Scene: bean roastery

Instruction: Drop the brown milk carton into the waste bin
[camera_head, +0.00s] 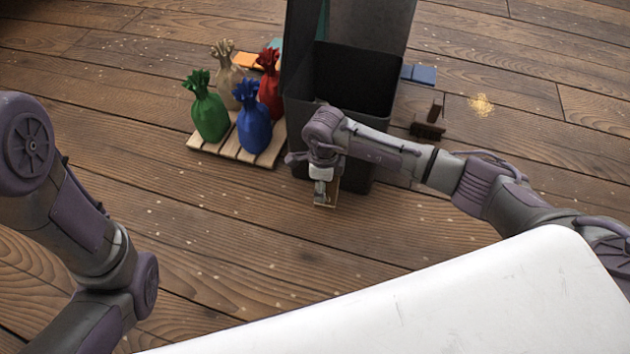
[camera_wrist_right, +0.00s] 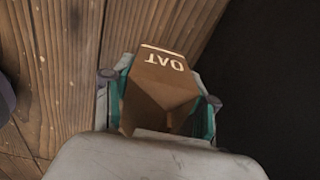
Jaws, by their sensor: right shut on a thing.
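The brown milk carton (camera_wrist_right: 165,85), lettered OAT, is between the fingers of my right gripper (camera_wrist_right: 160,104), which is shut on it. In the head view only a small brown part of the carton (camera_head: 334,188) shows beside my right gripper (camera_head: 323,196). The dark waste bin (camera_head: 336,78) stands open with its tall lid raised behind it. My right gripper and the carton are in front of the bin's near side, outside its opening. In the wrist view the bin (camera_wrist_right: 275,70) fills the right side. My left gripper is out of view; only its arm shows.
A wooden pallet (camera_head: 205,146) with green, beige, red and blue sacks stands left of the bin. A brush (camera_head: 430,125), a blue flat object (camera_head: 419,74) and a small yellowish spill (camera_head: 481,105) lie to its right. The plank floor in front is clear.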

